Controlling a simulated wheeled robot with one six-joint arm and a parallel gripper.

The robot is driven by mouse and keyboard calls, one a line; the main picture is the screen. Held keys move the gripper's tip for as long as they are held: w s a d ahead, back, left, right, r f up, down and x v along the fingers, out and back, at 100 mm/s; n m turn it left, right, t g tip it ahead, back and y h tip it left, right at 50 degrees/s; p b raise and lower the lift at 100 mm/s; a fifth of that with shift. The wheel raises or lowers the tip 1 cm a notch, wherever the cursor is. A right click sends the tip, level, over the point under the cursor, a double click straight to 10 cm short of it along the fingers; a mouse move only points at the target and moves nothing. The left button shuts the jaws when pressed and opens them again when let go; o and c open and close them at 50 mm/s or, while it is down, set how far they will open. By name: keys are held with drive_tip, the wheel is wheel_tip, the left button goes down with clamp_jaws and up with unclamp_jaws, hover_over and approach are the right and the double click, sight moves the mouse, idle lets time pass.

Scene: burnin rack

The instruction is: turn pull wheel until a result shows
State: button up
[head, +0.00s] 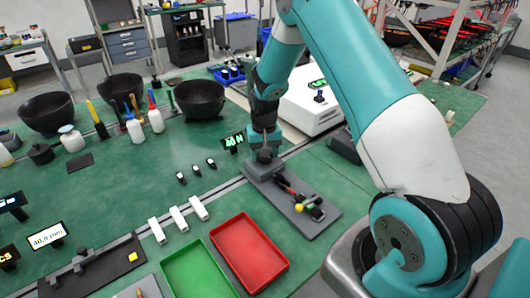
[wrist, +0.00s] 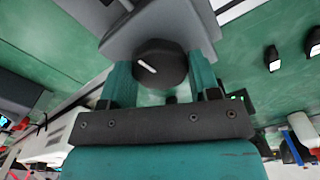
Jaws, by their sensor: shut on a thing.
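The pull wheel (wrist: 165,65) is a round black knob with a white mark, on a grey block in the wrist view. My gripper (wrist: 161,80) has its two teal fingers on either side of the wheel, shut on it. In the head view my gripper (head: 264,152) points down at the left end of a grey pull fixture (head: 322,219), and the wheel is hidden there. A dark clamp with a yellow piece (head: 298,207) lies on the fixture. A small black display (head: 233,141) beside it shows green characters ending in N; the number is hard to read.
A red tray (head: 250,252) and a green tray (head: 198,272) sit in front. Several white blocks (head: 178,218) and small black parts (head: 196,170) lie to the left. A white machine (head: 312,100) stands behind my arm. Black bowls (head: 200,98) are at the back left.

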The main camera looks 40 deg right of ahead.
drive_tip(key=o, duration=0.9)
wheel_tip(320, 180, up, 18)
drive_tip(key=shift+f+b, duration=0.25)
drive_tip(key=shift+b, duration=0.85)
drive_tip(key=shift+a, duration=0.1)
